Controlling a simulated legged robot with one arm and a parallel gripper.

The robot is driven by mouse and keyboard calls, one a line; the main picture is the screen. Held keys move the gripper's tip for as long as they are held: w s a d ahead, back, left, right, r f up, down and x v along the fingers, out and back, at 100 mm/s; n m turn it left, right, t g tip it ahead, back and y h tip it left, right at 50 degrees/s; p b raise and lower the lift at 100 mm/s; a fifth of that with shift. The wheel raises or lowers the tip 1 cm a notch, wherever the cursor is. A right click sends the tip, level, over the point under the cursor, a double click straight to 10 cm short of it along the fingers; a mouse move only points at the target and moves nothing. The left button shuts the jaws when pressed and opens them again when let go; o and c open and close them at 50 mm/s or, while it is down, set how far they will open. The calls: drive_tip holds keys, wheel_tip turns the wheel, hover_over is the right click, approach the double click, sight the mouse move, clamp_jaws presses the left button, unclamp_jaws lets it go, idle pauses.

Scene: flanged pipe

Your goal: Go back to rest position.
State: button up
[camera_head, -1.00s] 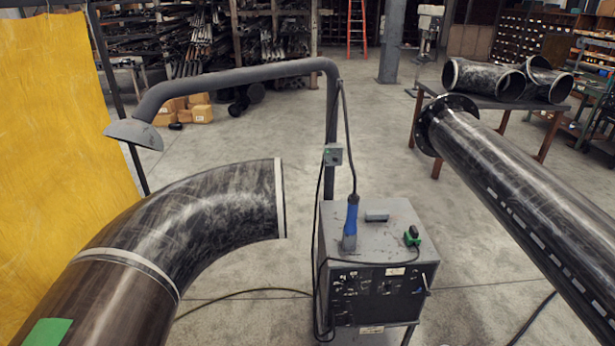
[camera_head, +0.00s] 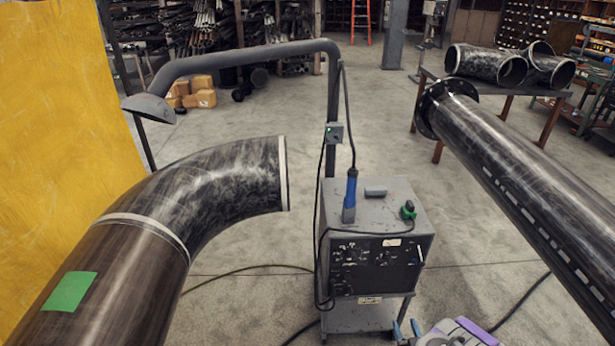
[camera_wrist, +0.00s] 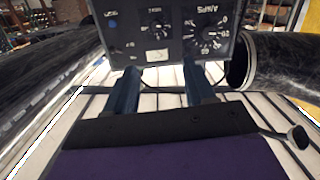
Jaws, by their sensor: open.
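My gripper (camera_head: 406,328) shows at the bottom edge of the head view, in front of the grey welding machine (camera_head: 375,232) and low near its base. In the wrist view my gripper (camera_wrist: 162,86) has its two blue fingers apart with nothing between them. The machine's dark dial panel (camera_wrist: 170,28) is just beyond the fingertips. I cannot tell whether they touch it. A blue-handled tool (camera_head: 350,196) stands on top of the machine.
A dark pipe elbow (camera_head: 225,190) with a green patch (camera_head: 70,291) is at the left, before a yellow curtain (camera_head: 60,130). A long flanged pipe (camera_head: 520,180) runs along the right. A grey fume-extraction arm (camera_head: 240,60) arches over the elbow.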

drive_tip(key=w+a+r+g, duration=0.2)
drive_tip(key=w+a+r, duration=0.25)
drive_tip(key=w, duration=0.45)
drive_tip(key=a+r+n+g+y+b, duration=0.1)
drive_tip(key=a+r+g, duration=0.3)
drive_tip(key=r, duration=0.5)
drive_tip(key=a+r+g+b, duration=0.1)
drive_tip(key=a+r+g, duration=0.1)
drive_tip(key=a+r, duration=0.5)
drive_tip(key=s+a+r+g+h, duration=0.1)
drive_tip(key=s+r+g, duration=0.2)
drive_tip(key=s+r, duration=0.55)
drive_tip(key=s+a+r+g, duration=0.1)
drive_tip(key=s+r+g, duration=0.3)
drive_tip(key=s, duration=0.7)
drive_tip(key=s+r+m+g, duration=0.1)
drive_tip(key=s+r, duration=0.3)
drive_tip(key=s, duration=0.9)
drive_tip(key=s+a+r+m+g+b, duration=0.1)
drive_tip(key=s+r, duration=0.3)
drive_tip(key=s, duration=1)
drive_tip(key=shift+s+a+r+g+h, duration=0.25)
drive_tip(key=shift+g+h, duration=0.15)
drive_tip(key=shift+g, duration=0.5)
drive_tip(key=shift+w, duration=0.1)
